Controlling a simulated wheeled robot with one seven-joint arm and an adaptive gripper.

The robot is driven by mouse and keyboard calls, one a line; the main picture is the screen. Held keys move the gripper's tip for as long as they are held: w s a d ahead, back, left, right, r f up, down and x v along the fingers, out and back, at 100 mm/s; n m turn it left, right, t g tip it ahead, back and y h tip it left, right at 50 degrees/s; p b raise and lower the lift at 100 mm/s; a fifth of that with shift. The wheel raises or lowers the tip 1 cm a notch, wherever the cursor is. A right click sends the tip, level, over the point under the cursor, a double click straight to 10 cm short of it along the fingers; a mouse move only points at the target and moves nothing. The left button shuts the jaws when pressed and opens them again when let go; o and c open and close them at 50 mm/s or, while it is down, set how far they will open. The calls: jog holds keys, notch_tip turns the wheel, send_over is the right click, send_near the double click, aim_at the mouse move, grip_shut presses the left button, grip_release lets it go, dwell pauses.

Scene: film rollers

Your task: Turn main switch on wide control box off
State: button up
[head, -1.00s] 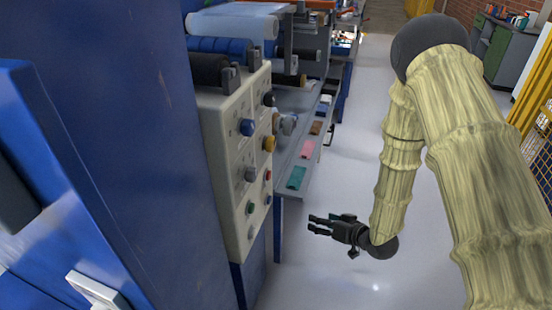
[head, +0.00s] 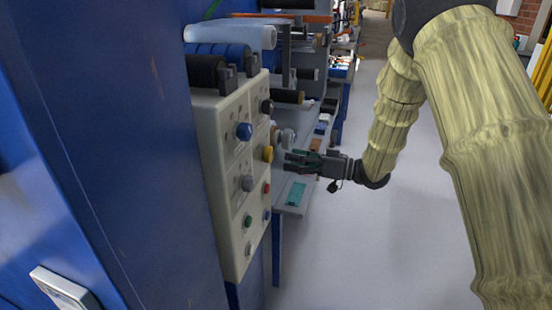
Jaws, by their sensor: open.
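The wide control box (head: 228,190) is a cream panel on the left, beside the blue cabinet. Its front carries several knobs and buttons: a blue knob (head: 244,131), a black knob (head: 267,107), a yellow knob (head: 267,153), a grey knob (head: 247,183), and small red (head: 266,188), green (head: 248,221) and blue (head: 267,215) buttons. I cannot tell which one is the main switch. My gripper (head: 288,161) is open and empty, to the right of the panel. Its fingers point left towards the yellow knob's side and appear apart from it.
A large blue cabinet (head: 110,150) fills the left. Film rollers (head: 230,36) lie above and behind the box. A grey shelf (head: 292,207) with a teal sheet (head: 297,194) runs behind my gripper. The pale floor (head: 350,260) is clear on the right.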

aim_at(273, 157)
jog(key=shift+x, duration=3)
jog(key=shift+c, duration=0.2)
jog(key=c, duration=1)
